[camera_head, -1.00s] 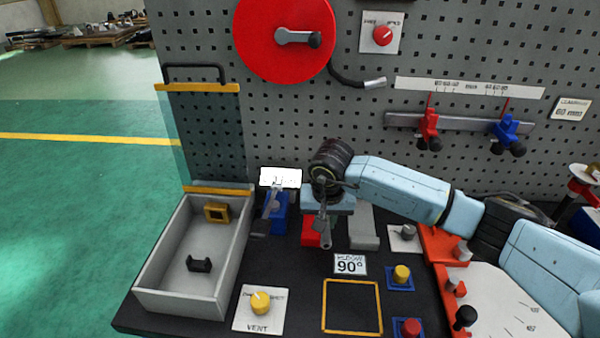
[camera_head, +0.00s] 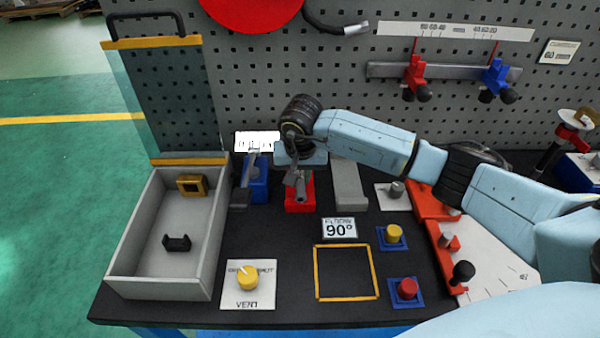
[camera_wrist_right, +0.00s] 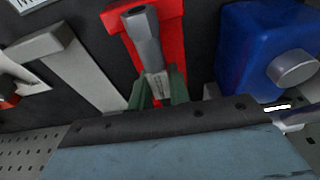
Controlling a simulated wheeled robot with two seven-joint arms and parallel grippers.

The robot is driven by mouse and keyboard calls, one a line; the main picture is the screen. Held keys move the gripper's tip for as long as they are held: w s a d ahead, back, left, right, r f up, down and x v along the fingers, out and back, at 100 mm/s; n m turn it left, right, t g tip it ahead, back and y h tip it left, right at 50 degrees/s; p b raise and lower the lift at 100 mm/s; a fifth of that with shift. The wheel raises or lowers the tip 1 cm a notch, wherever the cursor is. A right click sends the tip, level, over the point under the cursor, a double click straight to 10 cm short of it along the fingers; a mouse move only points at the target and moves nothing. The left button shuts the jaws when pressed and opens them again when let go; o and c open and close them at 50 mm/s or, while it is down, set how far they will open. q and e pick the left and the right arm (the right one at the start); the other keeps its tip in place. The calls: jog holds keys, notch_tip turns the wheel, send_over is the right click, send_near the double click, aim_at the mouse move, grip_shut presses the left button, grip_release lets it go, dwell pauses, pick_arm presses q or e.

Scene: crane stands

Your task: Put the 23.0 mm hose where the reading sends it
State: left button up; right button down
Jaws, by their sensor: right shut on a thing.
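My right gripper (camera_head: 297,178) is at the back of the bench, above a red block (camera_head: 300,203). In the right wrist view its green fingers (camera_wrist_right: 160,88) are shut on a dark grey tube-like piece with a hollow end (camera_wrist_right: 146,38). The piece lies over the red block (camera_wrist_right: 176,45); I cannot tell if they touch. No size mark on it is readable. A blue block (camera_head: 258,188) with a grey lever stands just left of the red one. A white display (camera_head: 257,141) behind it is too bright to read. My left gripper is not in view.
A grey tray (camera_head: 128,270) at left holds a yellow block (camera_head: 191,185) and a black clip (camera_head: 177,242). A yellow square outline (camera_head: 346,298), empty, lies below a 90° card (camera_head: 339,229). A vent knob (camera_head: 247,277), yellow button (camera_head: 394,234) and red button (camera_head: 407,288) stand in front.

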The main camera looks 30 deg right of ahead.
jog(key=c, duration=1.2)
grip_release()
jog(key=shift+c, duration=0.2)
